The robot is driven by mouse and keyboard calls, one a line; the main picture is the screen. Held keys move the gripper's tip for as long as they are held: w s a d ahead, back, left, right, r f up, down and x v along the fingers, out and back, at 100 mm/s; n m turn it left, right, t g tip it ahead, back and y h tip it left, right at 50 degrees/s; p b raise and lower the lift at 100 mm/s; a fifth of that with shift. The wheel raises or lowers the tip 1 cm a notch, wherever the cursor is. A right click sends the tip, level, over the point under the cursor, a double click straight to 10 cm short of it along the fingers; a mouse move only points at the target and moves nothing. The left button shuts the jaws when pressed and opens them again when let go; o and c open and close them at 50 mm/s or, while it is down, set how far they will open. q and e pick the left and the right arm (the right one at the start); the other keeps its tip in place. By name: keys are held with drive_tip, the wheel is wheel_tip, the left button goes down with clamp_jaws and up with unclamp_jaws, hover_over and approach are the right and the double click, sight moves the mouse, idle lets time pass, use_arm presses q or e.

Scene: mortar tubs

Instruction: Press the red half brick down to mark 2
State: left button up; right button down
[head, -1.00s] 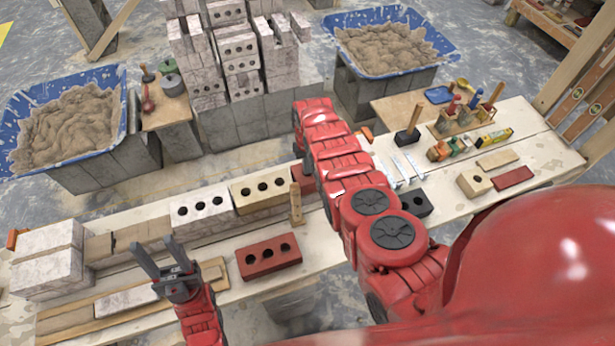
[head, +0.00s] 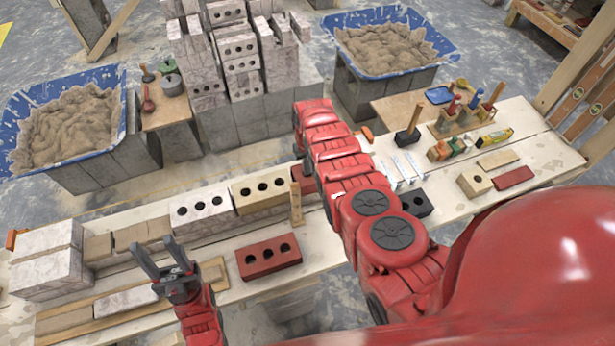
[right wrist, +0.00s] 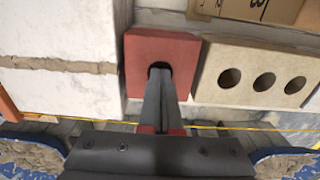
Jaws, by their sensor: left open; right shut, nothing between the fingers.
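The red half brick (right wrist: 150,52) shows one dark hole in the right wrist view. It stands between a large white block and a cream brick (right wrist: 255,78) with three holes. In the head view a little of its red side (head: 307,184) shows beside my right arm. My right gripper (right wrist: 161,70) is shut and empty, its fingertips over the hole area of the half brick. I cannot tell whether they touch it. My left gripper (head: 151,252) is open and empty at the front left of the bench. Mark 2 cannot be made out.
A white block (right wrist: 58,50) stands beside the half brick. A wooden upright (head: 296,204) stands in front of the brick row. A red three-hole brick (head: 268,258) lies at the bench front. A black brick (head: 415,203) and tools lie further right. Mortar tubs (head: 75,118) stand behind.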

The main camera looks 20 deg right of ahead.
drive_tip(key=shift+s+f, duration=0.15)
idle(0.5)
wheel_tip(320, 180, up, 5)
drive_tip(key=p, duration=0.5)
idle(0.6)
